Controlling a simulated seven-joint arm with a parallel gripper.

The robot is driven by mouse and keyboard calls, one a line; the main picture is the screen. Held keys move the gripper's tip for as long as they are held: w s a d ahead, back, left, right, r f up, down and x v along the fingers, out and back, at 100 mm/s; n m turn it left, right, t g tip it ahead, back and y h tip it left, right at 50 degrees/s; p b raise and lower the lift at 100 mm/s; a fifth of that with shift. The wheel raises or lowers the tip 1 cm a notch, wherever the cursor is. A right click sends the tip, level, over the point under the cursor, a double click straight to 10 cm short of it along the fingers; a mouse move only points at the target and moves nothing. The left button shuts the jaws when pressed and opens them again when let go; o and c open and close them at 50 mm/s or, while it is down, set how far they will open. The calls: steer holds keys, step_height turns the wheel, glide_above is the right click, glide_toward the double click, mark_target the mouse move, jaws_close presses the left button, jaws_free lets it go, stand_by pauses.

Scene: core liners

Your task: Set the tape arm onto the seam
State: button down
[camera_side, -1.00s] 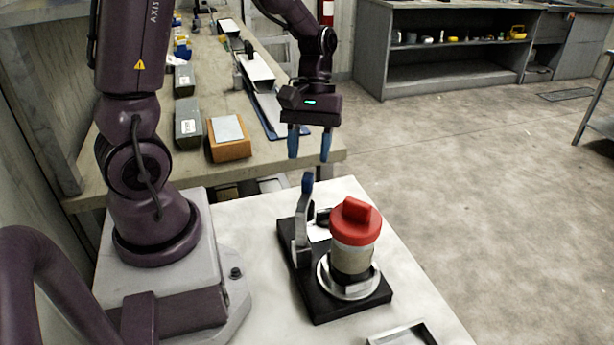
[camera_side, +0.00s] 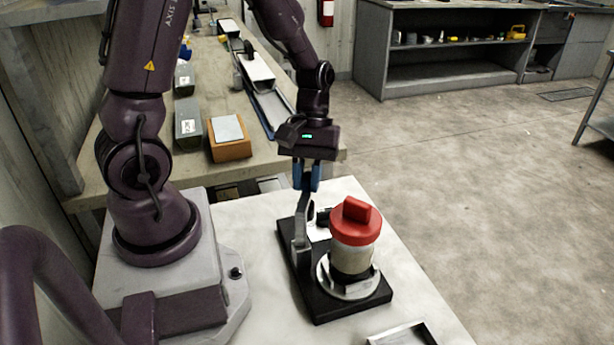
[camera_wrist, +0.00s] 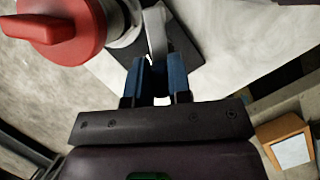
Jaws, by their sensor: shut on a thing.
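A core liner (camera_side: 351,259) with a red cap (camera_side: 355,222) stands upright in a round metal holder (camera_side: 348,291) on the base, to the right of the arm. The seam cannot be made out.
The white table (camera_side: 250,232) has free room around the base. A shallow metal tray (camera_side: 402,335) lies at its front edge. An orange block with a pale top (camera_side: 230,148) and grey boxes (camera_side: 187,122) stand on the bench behind.

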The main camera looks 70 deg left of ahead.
steer(key=shift+w, duration=0.1)
steer(key=shift+w+d+m+g+y, duration=0.4)
steer(key=shift+d+m+y, duration=0.15)
steer(key=shift+m, duration=1)
steer(key=shift+w+d+m+g+y, duration=0.3)
steer(key=shift+d+m+y, duration=0.2)
steer(key=shift+m, duration=1.1)
steer(key=shift+w+d+m+g+y, duration=0.3)
steer(key=shift+w+d+m+y, duration=0.2)
steer(key=shift+m, duration=1.05)
steer(key=shift+d, duration=0.1)
steer(key=c, duration=1)
jaws_free()
steer(key=shift+c, duration=0.2)
